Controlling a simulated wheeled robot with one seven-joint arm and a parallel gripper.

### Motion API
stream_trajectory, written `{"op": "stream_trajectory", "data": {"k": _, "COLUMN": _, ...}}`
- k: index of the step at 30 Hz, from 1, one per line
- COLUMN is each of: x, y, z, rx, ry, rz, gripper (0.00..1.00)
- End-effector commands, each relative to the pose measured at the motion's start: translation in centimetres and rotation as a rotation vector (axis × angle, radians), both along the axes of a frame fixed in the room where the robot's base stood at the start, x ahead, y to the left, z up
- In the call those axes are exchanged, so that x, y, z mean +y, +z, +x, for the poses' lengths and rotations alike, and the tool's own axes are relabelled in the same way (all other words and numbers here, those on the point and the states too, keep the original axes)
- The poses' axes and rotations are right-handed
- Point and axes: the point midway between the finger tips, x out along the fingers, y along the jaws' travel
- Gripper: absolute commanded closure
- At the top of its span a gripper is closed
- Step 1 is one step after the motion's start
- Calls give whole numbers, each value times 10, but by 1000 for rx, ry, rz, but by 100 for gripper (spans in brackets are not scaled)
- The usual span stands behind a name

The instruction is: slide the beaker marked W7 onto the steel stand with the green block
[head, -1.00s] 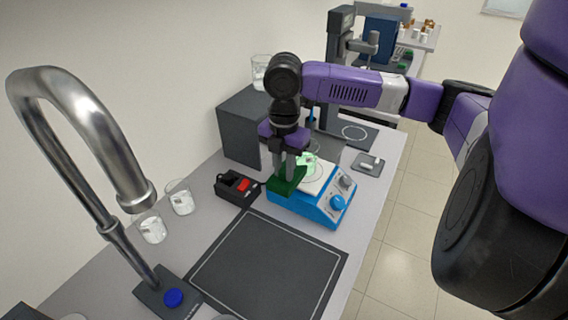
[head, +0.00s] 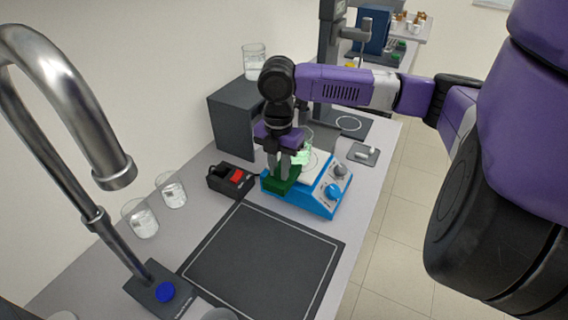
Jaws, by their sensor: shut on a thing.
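My gripper (head: 284,172) points down and is shut on the green block (head: 281,181). The block is at the front left edge of a blue hotplate stirrer (head: 300,197); I cannot tell whether it touches it. A clear beaker with a greenish tint (head: 303,154) stands just behind the gripper at the white plate (head: 316,167), partly hidden by the fingers. I cannot tell whether block and beaker touch. No W7 mark is legible on any beaker. I cannot make out a steel stand for certain.
A dark box (head: 232,124) bears another beaker (head: 254,63). Two beakers (head: 141,221) stand left, near the tap (head: 75,165). A black device with a red switch (head: 232,180) sits left of the hotplate. The dark mat (head: 262,258) in front is clear.

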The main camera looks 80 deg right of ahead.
Motion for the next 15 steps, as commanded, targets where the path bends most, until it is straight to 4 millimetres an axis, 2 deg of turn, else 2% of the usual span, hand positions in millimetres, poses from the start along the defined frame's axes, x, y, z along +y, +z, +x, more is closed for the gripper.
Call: {"op": "stream_trajectory", "data": {"k": 15, "x": -13, "y": 0, "z": -3, "rx": 0, "ry": -1, "rz": -1, "gripper": 100}}
